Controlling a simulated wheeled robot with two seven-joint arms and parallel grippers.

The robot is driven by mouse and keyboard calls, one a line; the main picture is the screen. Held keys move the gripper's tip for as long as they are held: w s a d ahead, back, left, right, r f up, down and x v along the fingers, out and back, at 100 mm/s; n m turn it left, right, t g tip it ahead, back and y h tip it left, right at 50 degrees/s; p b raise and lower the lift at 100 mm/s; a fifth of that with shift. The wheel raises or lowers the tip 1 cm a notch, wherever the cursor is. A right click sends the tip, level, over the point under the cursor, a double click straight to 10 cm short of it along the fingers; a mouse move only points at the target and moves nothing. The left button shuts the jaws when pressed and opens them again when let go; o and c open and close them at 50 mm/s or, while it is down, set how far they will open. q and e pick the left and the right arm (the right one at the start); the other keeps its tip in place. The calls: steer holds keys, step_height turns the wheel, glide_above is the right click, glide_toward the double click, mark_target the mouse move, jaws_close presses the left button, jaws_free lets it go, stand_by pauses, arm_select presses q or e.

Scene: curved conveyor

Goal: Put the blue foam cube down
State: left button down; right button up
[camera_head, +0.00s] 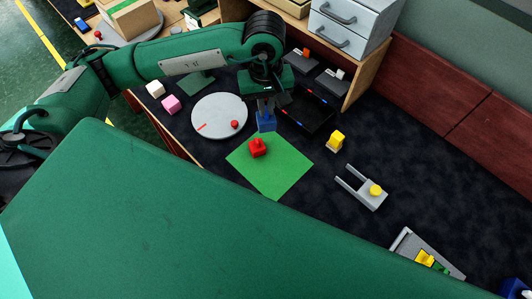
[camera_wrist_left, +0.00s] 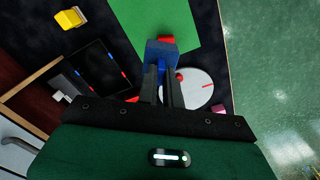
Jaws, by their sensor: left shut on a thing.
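The blue foam cube (camera_head: 266,124) is between the fingers of my left gripper (camera_head: 265,107), which is shut on it. In the head view the cube is at the top corner of a green mat (camera_head: 272,178), between a round grey disc and a black tray. In the left wrist view the blue cube (camera_wrist_left: 161,50) is at the fingertips (camera_wrist_left: 162,68), with the green mat (camera_wrist_left: 180,18) beyond. Whether the cube touches the surface below cannot be told. My right gripper is not in view.
A red block (camera_head: 257,148) sits on the mat close to the held cube. The grey disc (camera_head: 212,118) carries a small red piece. The black tray (camera_head: 308,110), a yellow block (camera_head: 336,140) and a grey fork-shaped fixture (camera_head: 364,190) lie right. Dark table is clear between them.

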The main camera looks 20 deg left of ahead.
arm_select(q)
steer(key=n, duration=0.1)
steer(key=d+n+b, duration=0.1)
steer(key=n, duration=0.3)
steer(key=shift+s+d+f+b, duration=0.1)
steer(key=shift+s+d+b, duration=0.05)
steer(key=shift+d+b, duration=0.2)
steer(key=s+d+n+b, duration=0.1)
steer(key=d+n+b, duration=0.15)
steer(key=n, duration=0.75)
steer(key=s+d+n+b, duration=0.15)
steer(key=n+b, duration=0.25)
steer(key=n, duration=0.6)
steer(key=f, duration=1.2)
steer(key=f+p, duration=0.1)
steer(key=f, duration=0.5)
steer(key=shift+w+d+f, duration=0.35)
steer(key=shift+f, duration=0.25)
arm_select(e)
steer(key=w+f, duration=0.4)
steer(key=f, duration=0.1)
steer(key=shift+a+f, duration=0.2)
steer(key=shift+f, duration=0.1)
arm_select(q)
steer(key=shift+f, duration=0.2)
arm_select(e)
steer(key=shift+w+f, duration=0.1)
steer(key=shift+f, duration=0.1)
